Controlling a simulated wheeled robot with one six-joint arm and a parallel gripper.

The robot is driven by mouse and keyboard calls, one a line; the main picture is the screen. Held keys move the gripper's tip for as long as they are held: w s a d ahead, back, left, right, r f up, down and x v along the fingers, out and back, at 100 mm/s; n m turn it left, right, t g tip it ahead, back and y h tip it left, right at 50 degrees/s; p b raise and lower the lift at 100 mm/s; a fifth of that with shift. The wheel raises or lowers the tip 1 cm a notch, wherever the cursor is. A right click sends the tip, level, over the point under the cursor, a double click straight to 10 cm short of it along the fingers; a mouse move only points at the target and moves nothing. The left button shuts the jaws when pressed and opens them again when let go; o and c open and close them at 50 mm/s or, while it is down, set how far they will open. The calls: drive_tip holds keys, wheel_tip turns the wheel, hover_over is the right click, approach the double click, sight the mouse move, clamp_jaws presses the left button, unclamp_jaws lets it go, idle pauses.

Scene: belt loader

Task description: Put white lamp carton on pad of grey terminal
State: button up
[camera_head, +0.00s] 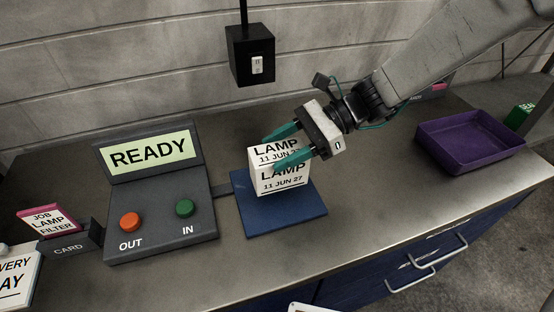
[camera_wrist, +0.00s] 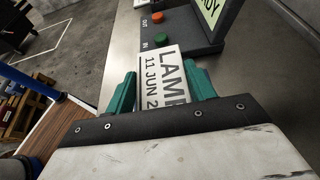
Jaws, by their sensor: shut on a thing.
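The white lamp carton (camera_head: 283,184), printed LAMP 11 JUN 27, is over the blue pad (camera_head: 308,209) beside the grey terminal (camera_head: 160,215). My gripper (camera_head: 283,147) is shut on the carton from the upper right, with a green finger on each side. In the wrist view the carton (camera_wrist: 168,75) shows between the two fingers. The carton looks upright and at or very near the pad; I cannot tell whether its base touches. The terminal's screen (camera_head: 150,151) reads READY. It has an orange OUT button (camera_head: 130,222) and a green IN button (camera_head: 185,208).
A pink-edged JOB LAMP FILTER card (camera_head: 48,220) stands in the CARD slot (camera_head: 70,246) left of the terminal. An empty purple tray (camera_head: 470,141) sits at the right. A black box (camera_head: 250,57) hangs above the back of the counter. The counter between pad and tray is clear.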

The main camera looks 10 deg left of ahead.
sight(252, 175)
drive_tip(key=shift+s+a+f, duration=0.1)
drive_tip(key=shift+a+f, duration=0.1)
drive_tip(key=shift+a, duration=0.4)
drive_tip(key=shift+d+f, duration=0.1)
drive_tip(key=shift+f, duration=1.5)
drive_tip(key=shift+f, duration=0.2)
drive_tip(key=o, duration=1.1)
drive_tip(key=shift+c, duration=0.2)
drive_tip(key=shift+r, duration=0.15)
